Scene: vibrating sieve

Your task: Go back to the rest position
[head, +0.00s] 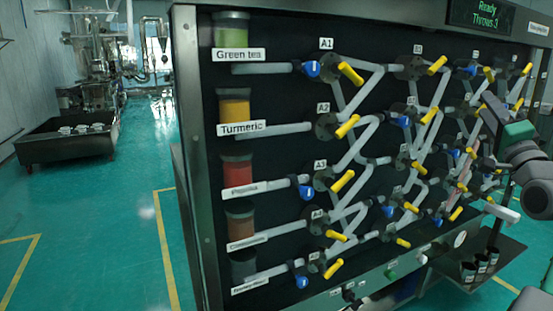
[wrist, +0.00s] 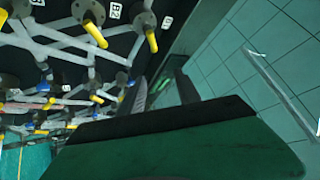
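My gripper (head: 490,112) is at the right of the head view, in front of the right part of the valve panel (head: 280,85). Its green body (head: 519,131) shows there beside my grey arm. In the wrist view, the green and black body fills the bottom, and two dark fingers (wrist: 163,93) stand apart beyond it. I see nothing between them. Yellow valve handles (wrist: 152,42) are to the left of the fingers, apart from them. In the head view, my arm hides part of the panel's right side.
Jars stand along the panel's left side, including Green tea (head: 231,35) and Turmeric (head: 235,106). A display (head: 475,14) reads "Ready, Throws 3". A shelf (head: 480,262) with small dark cups juts out at lower right. Green floor (head: 95,200) is open at left.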

